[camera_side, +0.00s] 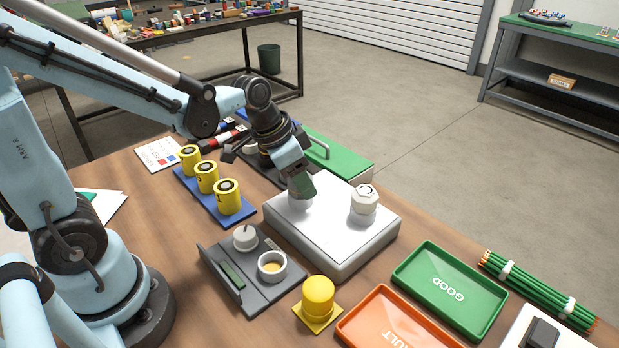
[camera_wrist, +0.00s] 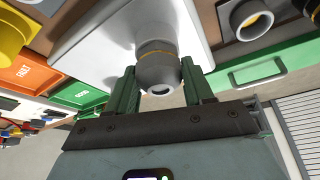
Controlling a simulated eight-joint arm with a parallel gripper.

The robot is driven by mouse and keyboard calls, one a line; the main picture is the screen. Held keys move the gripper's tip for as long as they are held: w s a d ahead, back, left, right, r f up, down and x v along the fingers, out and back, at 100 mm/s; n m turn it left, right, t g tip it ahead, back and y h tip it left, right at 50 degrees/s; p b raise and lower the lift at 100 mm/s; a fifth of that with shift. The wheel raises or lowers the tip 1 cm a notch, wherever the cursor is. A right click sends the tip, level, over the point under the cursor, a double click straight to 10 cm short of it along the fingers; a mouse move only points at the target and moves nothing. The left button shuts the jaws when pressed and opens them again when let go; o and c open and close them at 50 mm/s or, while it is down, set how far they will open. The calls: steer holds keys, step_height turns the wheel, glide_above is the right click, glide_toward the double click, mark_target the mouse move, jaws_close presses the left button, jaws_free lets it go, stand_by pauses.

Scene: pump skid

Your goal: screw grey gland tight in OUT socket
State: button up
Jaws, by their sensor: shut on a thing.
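My gripper (camera_side: 301,188) points down over the left part of the white box (camera_side: 335,243). In the wrist view its two green fingers (camera_wrist: 159,76) stand either side of the grey gland (camera_wrist: 157,64) and are shut on it. The gland is a rounded grey fitting with a hole in its end and a thin orange band. Its far end meets the white box (camera_wrist: 105,38), so the socket is hidden behind it. In the side view the fingers mostly hide the gland. I cannot read an OUT label, and cannot tell how tight the gland is.
A pale hex fitting (camera_side: 364,200) stands on the box's right part. Yellow cylinders on a blue rack (camera_side: 214,197), a dark grey fixture (camera_side: 253,275) and a yellow-capped part (camera_side: 318,297) are nearby. Green (camera_side: 485,301) and orange (camera_side: 352,331) trays lie front right.

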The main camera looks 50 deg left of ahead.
steer(key=m+h, duration=0.1)
steer(key=m, duration=0.2)
steer(key=m+g+h, duration=0.1)
steer(key=m, duration=0.3)
steer(key=shift+g, duration=0.3)
steer(key=o, duration=1.1)
steer(key=n+t, duration=0.1)
steer(key=n, duration=0.2)
steer(key=shift+n+y, duration=0.4)
steer(key=shift+n+t+y, duration=0.25)
steer(key=shift+n+y, duration=0.25)
steer(key=shift+n, duration=0.8)
steer(key=shift+n+t+y, duration=0.25)
steer(key=shift+n+y, duration=0.25)
steer(key=shift+n, duration=0.8)
